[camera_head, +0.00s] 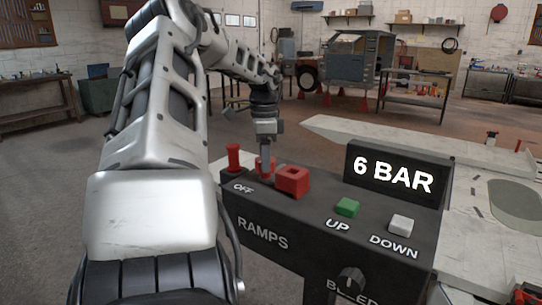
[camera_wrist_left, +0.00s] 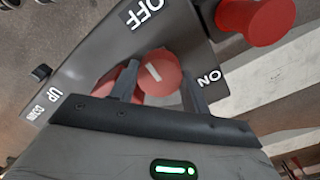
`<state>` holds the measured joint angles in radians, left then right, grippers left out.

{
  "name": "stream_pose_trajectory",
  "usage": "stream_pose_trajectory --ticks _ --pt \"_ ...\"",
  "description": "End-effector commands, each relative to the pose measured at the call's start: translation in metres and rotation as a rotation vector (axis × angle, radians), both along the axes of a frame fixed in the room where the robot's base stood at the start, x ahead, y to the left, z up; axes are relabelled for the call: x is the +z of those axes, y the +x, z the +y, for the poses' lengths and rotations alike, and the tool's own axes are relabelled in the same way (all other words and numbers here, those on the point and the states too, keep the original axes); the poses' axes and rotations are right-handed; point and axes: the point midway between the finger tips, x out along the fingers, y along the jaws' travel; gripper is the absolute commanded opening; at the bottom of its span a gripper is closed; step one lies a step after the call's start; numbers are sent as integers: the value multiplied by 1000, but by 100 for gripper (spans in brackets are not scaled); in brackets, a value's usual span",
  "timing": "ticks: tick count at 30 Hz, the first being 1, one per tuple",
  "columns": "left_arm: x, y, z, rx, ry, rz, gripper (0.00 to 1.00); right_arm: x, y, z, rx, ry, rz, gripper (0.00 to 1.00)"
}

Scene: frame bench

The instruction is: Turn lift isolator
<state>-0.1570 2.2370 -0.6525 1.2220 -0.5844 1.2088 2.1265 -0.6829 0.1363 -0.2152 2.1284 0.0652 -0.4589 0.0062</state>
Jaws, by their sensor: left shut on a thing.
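The black control box (camera_head: 268,215) stands at front centre, marked RAMPS, with an OFF label by its rear left. The red isolator knob (camera_head: 265,163) is on its top, mostly hidden by my left gripper (camera_head: 266,160). In the left wrist view the round red knob (camera_wrist_left: 160,78) sits between the two fingers of my left gripper (camera_wrist_left: 160,88), which is shut on it. A short white line on its face slants roughly toward the OFF label (camera_wrist_left: 141,12); the ON label (camera_wrist_left: 209,76) is to the right. My right gripper is not in view.
A red square block (camera_head: 292,180) stands right beside the knob, and a red mushroom-shaped part (camera_head: 234,157) to its left. The box also has a green UP button (camera_head: 347,207), a white DOWN button (camera_head: 401,225), a bleed knob (camera_head: 350,280) and a 6 BAR display (camera_head: 393,175).

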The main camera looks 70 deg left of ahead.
Motion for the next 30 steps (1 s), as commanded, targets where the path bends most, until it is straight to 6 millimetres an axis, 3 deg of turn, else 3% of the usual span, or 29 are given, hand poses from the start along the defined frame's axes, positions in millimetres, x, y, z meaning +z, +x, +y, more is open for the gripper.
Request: stream_pose_trajectory --ticks 21,22,24,30 --pt "1 -1 3 81 7 9 6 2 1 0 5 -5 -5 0" --pt "1 -1 3 81 7 9 52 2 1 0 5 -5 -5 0" --pt "1 -1 3 80 7 8 69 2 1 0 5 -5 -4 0" --pt "0 0 2 77 5 7 69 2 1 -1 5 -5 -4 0"
